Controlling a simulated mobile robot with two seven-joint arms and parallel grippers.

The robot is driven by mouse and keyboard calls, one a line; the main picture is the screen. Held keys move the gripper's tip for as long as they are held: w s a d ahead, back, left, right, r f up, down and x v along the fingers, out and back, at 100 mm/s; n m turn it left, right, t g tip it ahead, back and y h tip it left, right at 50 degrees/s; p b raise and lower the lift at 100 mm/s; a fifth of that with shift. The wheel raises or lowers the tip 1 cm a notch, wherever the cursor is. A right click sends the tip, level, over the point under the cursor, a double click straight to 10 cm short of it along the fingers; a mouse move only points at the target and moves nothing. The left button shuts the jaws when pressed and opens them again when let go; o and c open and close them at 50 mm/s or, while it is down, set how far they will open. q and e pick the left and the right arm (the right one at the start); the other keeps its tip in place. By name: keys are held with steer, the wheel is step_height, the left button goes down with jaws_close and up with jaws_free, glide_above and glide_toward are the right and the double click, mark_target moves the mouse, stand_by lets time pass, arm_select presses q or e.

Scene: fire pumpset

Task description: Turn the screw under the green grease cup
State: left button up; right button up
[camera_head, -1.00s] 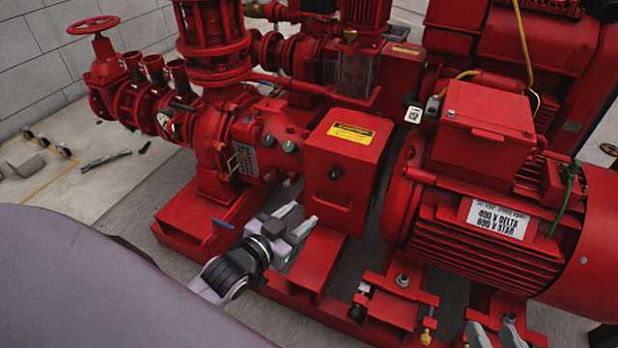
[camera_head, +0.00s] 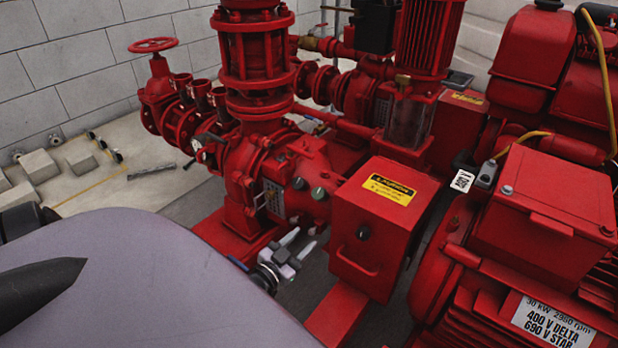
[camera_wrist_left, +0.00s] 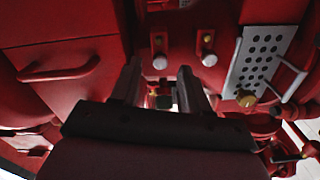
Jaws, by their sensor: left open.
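A small green round cap (camera_head: 318,193), which looks like the grease cup, sits on the red pump housing in the head view. A darker round cap (camera_head: 298,183) is left of it. I cannot make out the screw under it for certain. My left gripper (camera_head: 299,243) is open below these caps, left of the red box, with its fingers pointing up toward the housing. In the left wrist view its two fingers (camera_wrist_left: 159,68) stand apart with nothing clearly held.
The red box (camera_head: 372,230) with a handle stands close to the right of my left gripper. A perforated grey plate (camera_wrist_left: 262,62) is at the right in the left wrist view, with a brass fitting (camera_wrist_left: 245,98) near it. The motor (camera_head: 530,260) fills the lower right.

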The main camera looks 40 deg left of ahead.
mark_target(313, 230)
arm_select(q)
steer(key=shift+w+a+b, duration=0.15)
steer(key=shift+w+b, duration=0.15)
steer(key=shift+w, duration=1.15)
arm_select(e)
steer(key=shift+s+d+r+t, duration=0.1)
steer(key=shift+d+t, duration=0.2)
steer(key=shift+d, duration=0.05)
arm_select(q)
jaws_close()
